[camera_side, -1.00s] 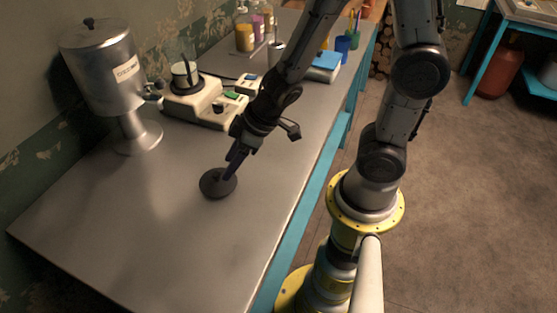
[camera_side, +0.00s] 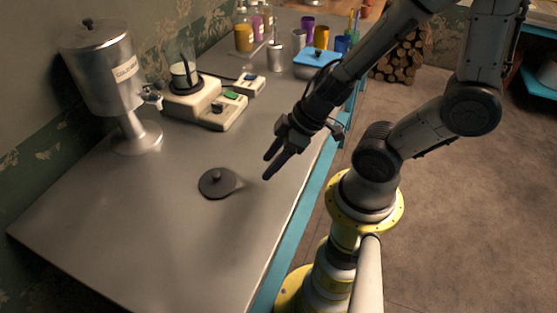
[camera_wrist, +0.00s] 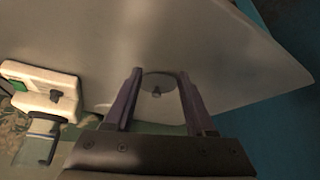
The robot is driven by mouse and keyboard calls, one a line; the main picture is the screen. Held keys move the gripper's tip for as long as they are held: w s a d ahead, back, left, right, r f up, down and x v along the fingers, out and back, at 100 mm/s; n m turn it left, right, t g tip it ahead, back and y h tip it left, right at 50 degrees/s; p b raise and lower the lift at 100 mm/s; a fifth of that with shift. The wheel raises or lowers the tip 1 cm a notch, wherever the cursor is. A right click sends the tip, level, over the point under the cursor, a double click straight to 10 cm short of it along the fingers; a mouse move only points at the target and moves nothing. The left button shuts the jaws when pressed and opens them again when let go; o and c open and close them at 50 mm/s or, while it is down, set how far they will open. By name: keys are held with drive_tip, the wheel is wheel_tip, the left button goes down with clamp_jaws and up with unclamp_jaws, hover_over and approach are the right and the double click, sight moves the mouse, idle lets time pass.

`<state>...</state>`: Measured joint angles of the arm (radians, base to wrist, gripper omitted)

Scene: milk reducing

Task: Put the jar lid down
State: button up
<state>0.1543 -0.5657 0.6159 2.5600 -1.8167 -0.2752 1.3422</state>
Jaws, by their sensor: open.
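The jar lid (camera_side: 217,184) is a dark round disc with a small knob on top. It lies flat on the grey metal table (camera_side: 130,235), knob up. My gripper (camera_side: 269,168) is open and empty, above the table to the right of the lid and apart from it. In the wrist view the lid (camera_wrist: 157,86) shows in the gap between the two fingers of my gripper (camera_wrist: 160,75), beyond their tips.
A metal dispenser with a spout (camera_side: 105,70) stands at the left. Behind the lid is a hot-plate device (camera_side: 213,105) with a glass beaker (camera_side: 184,67) on it. Bottles, cups and a blue box (camera_side: 315,62) stand at the back. The table's front area is clear.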

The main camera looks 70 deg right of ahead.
drive_tip(key=shift+s+d, duration=0.3)
drive_tip(key=shift+s, duration=0.3)
drive_tip(key=w+d+r+m+t+h, duration=0.4)
drive_tip(key=d+r+h, duration=0.3)
drive_tip(key=d+r, duration=0.5)
drive_tip(key=s+a+r+g+y, duration=0.4)
drive_tip(key=s+a, duration=0.3)
drive_tip(key=a, duration=0.3)
drive_tip(key=shift+s+m+y, duration=0.3)
